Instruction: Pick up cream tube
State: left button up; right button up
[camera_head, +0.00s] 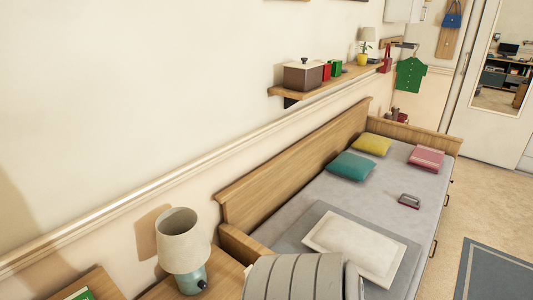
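I cannot make out a cream tube anywhere in the head view. Neither of my grippers shows in the picture. A small dark red and grey object (409,201) lies on the bed, too small to identify.
The bed (330,196) holds teal (351,165) and yellow (372,144) cushions. A lamp (183,242) stands on a wooden bedside surface (222,272). The wall shelf (290,93) carries a brown box (303,75). A grey ribbed shape (297,279) blocks the bottom middle. Floor is open at right.

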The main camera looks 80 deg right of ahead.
aim_at(248, 269)
jog(key=z, duration=2.25)
jog(key=l, duration=1)
